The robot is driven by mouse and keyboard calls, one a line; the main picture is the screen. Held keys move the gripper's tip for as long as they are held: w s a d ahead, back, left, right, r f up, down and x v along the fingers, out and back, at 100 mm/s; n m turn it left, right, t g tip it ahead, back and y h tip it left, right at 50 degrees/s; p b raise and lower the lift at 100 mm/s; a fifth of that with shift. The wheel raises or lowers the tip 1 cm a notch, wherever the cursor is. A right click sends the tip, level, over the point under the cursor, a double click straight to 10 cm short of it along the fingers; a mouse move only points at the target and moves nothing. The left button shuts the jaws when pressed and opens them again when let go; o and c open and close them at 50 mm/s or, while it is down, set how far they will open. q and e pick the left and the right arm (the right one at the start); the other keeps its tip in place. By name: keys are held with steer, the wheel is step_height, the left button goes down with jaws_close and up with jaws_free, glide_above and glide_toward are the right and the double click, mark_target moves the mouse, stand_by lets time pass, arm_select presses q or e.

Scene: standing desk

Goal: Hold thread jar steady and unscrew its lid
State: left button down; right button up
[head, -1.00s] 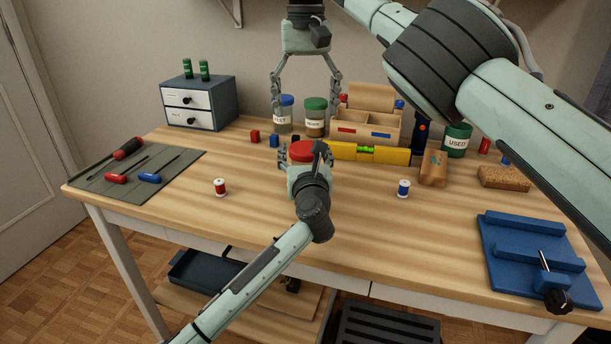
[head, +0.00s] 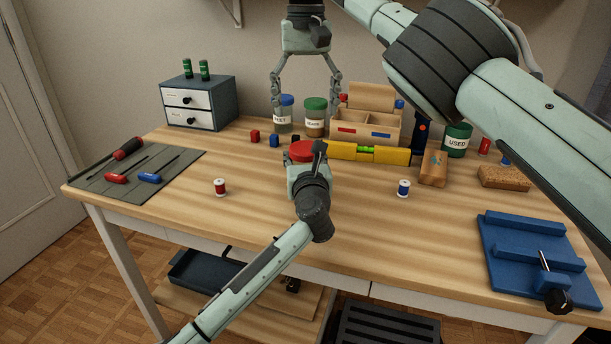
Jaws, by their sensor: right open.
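The thread jar shows as a red lid (head: 302,151) near the middle of the desk. Its body and label are hidden behind my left gripper (head: 304,165). That gripper reaches in from the front, low at the jar, with its fingers drawn in around it; the fingertips are mostly hidden. My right gripper (head: 306,100) hangs pointing down above and behind the red lid in the picture. Its two fingers are spread wide, with nothing between them, and it is apart from the lid.
Behind stand a blue-lidded jar (head: 284,115), a green-lidded jar (head: 315,118) and a wooden organiser (head: 365,124). A yellow level (head: 368,153) lies close right of the jar. A red spool (head: 220,187) and a blue spool (head: 403,188) stand in front, with free desk between.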

arm_select(q)
steer(key=c, duration=0.7)
jaws_free()
